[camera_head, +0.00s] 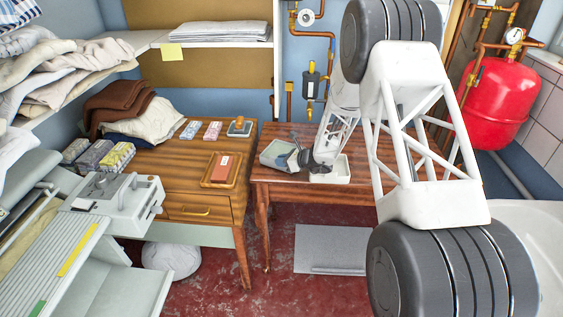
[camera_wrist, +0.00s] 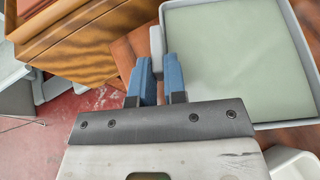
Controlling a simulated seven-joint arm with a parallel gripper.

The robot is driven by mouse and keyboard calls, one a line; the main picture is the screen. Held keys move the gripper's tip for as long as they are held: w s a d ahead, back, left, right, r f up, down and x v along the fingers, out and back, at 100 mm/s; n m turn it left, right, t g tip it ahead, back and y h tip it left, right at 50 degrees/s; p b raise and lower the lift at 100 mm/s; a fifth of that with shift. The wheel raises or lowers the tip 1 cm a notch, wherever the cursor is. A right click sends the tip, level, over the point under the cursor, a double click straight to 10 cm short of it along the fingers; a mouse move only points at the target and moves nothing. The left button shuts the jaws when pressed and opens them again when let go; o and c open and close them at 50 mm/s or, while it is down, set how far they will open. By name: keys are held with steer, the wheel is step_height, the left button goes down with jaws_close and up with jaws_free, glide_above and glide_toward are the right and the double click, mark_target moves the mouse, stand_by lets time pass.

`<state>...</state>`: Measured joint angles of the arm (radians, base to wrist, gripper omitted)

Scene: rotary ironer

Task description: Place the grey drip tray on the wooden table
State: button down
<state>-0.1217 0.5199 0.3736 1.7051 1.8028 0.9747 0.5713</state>
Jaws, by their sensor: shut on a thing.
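The grey drip tray (camera_head: 274,153) is a shallow square tray with a grey rim and a pale green inside. It is over the left part of the wooden table (camera_head: 285,178) in the head view; I cannot tell whether it touches the top. In the wrist view the tray (camera_wrist: 240,60) fills the upper right. My gripper (camera_head: 299,159) has blue fingers, which also show in the wrist view (camera_wrist: 162,72). They are shut on the grey tab at the tray's side. Part of the table is hidden behind my arm.
A white open container (camera_head: 334,172) stands on the table right of the tray. A wooden cabinet (camera_head: 190,208) adjoins on the left, with a brown tray (camera_head: 221,170) and small boxes on top. A red tank (camera_head: 499,103) and pipes are at the right.

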steer(key=shift+f, duration=0.15)
steer(key=c, duration=1.2)
jaws_free()
steer(key=shift+o, duration=0.2)
steer(key=v, duration=1.2)
